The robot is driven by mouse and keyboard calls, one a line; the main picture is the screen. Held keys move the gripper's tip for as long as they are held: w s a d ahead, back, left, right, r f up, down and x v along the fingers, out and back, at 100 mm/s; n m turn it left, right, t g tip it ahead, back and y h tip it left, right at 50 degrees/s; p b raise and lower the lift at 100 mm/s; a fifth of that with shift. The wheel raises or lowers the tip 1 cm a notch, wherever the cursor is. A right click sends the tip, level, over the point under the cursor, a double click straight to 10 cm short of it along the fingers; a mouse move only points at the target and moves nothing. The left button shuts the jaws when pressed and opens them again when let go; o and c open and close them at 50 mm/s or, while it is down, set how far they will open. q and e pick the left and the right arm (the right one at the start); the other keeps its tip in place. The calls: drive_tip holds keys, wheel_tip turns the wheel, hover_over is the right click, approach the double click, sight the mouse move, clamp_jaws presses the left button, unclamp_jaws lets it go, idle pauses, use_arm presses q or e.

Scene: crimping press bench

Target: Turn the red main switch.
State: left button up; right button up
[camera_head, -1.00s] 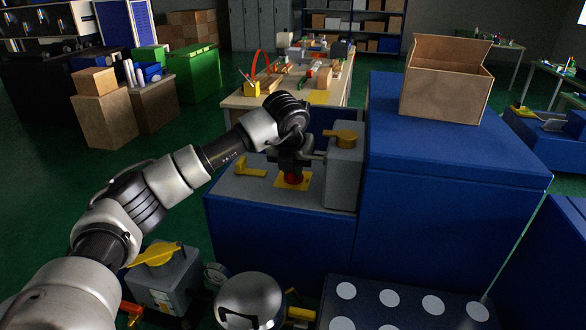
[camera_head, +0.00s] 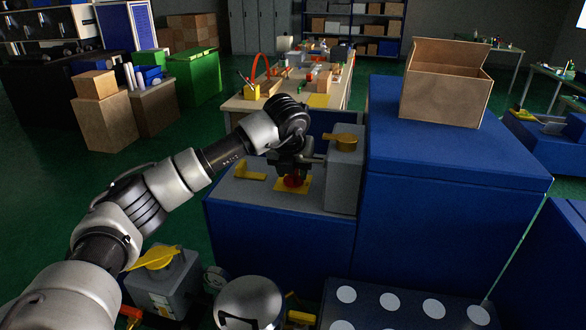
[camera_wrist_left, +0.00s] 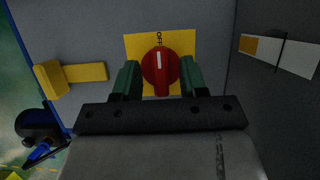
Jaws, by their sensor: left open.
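The red main switch (camera_head: 292,181) sits on a yellow plate (camera_head: 281,188) on the grey top of the blue press bench. In the left wrist view the red switch (camera_wrist_left: 160,68) is a round knob with a white mark pointing up towards the lettering "OFF" on the yellow plate (camera_wrist_left: 186,48). My left gripper (camera_head: 293,168) is right over the switch. In the left wrist view its two green fingers (camera_wrist_left: 161,80) stand apart, one on each side of the knob. Whether they touch it cannot be told. My right gripper is not in view.
A grey box with a yellow handle (camera_head: 341,137) stands just right of the gripper. A yellow bracket (camera_head: 249,173) lies to the left of the switch. A tall blue cabinet (camera_head: 450,190) with an open cardboard box (camera_head: 440,97) stands on the right.

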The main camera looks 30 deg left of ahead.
use_arm(q)
drive_tip(key=b+v, duration=0.2)
drive_tip(key=v, duration=0.9)
